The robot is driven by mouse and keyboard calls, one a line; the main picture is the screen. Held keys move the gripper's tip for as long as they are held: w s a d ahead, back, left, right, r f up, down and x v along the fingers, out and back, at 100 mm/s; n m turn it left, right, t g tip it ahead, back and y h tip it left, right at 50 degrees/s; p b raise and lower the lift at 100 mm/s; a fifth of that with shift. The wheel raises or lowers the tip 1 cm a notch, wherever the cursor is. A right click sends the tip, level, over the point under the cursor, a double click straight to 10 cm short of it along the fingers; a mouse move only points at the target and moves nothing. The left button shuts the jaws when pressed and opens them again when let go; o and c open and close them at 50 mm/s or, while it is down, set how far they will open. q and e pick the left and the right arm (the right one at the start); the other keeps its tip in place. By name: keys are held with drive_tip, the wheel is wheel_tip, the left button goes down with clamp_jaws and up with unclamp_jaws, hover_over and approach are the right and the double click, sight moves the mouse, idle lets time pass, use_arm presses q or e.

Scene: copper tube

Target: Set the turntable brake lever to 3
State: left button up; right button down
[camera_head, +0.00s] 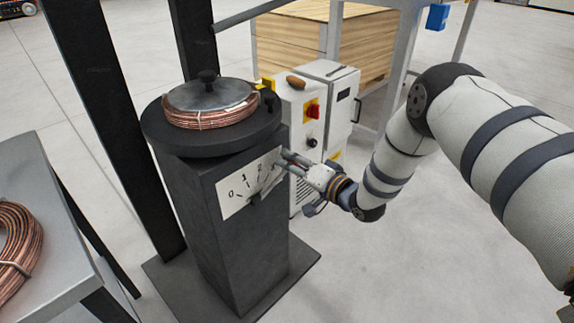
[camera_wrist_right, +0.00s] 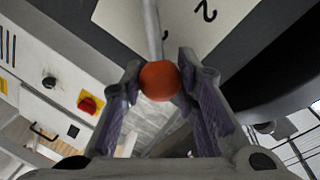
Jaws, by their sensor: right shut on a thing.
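The turntable (camera_head: 163,133) stands on a dark grey pedestal (camera_head: 205,230) and carries a copper coil. A white number plate (camera_head: 232,203) is fixed to the pedestal's front, with 0 at its left end. My right gripper (camera_head: 287,158) is at the plate's right side. In the right wrist view, an orange ball knob (camera_wrist_right: 160,80) on the grey brake lever (camera_wrist_right: 152,28) sits between its fingers, and the gripper is shut on it. A 2 shows on the plate to the right of the lever there. In the head view the knob is hidden by the gripper. My left gripper is out of view.
A white control cabinet (camera_head: 298,130) with a red and yellow switch stands close behind my right gripper. A grey table (camera_head: 55,165) with a copper coil is at the left. A wooden crate (camera_head: 365,45) is behind. The floor at right front is clear.

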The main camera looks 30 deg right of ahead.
drive_tip(key=shift+d+f+m, duration=0.2)
drive_tip(key=shift+f+m, duration=0.1)
drive_tip(key=c, duration=1.2)
unclamp_jaws()
drive_tip(key=v, duration=1.2)
